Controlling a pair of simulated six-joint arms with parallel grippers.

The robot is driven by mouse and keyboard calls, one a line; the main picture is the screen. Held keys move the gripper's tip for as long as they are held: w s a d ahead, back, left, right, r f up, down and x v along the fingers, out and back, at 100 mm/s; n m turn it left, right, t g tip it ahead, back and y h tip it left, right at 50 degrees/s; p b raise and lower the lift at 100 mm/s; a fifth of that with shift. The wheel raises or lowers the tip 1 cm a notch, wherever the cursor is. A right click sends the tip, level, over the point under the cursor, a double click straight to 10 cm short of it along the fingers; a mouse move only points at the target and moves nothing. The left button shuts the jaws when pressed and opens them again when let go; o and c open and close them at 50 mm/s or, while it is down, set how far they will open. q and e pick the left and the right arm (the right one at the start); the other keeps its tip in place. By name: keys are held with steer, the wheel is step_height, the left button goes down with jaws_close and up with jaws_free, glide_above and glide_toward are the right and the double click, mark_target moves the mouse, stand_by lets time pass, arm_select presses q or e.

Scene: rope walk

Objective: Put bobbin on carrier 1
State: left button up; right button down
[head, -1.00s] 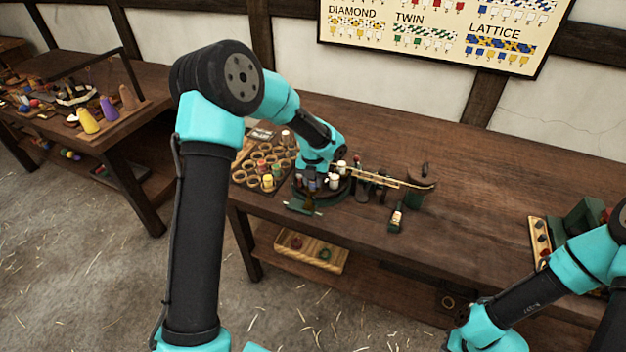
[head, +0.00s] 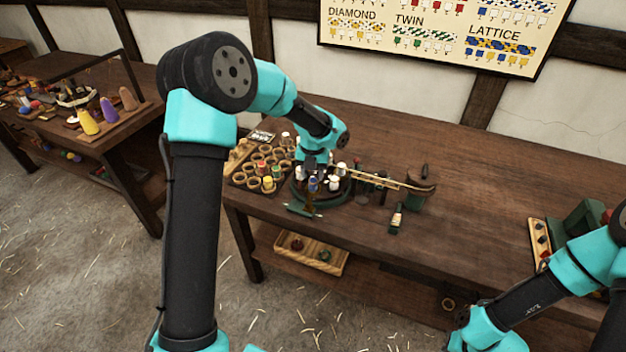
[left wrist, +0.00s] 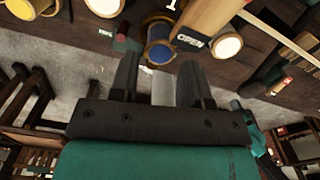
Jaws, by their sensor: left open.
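My left gripper (head: 312,172) hangs over the near left part of the round green-based braiding stand (head: 297,199). Its jaws are open in the left wrist view (left wrist: 160,84). A blue bobbin (head: 313,185) stands upright on the stand, just below the gripper; it shows just beyond the fingertips in the left wrist view (left wrist: 160,50), apart from them. A white bobbin (head: 334,183) stands to its right on the stand. A pale strip shows between the fingers; I cannot tell what it is. I cannot make out which carrier is number 1. My right gripper's fingers do not show.
A rack of round cups (head: 241,181) with red, yellow and green bobbins stands left of the stand. Thin golden rods (head: 385,180) run right from the stand to a dark post. The table's middle right is clear.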

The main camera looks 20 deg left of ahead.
mark_target(313, 180)
arm_select(q)
step_height(313, 180, up, 8)
steer(key=shift+f, duration=0.1)
stand_by(0.8)
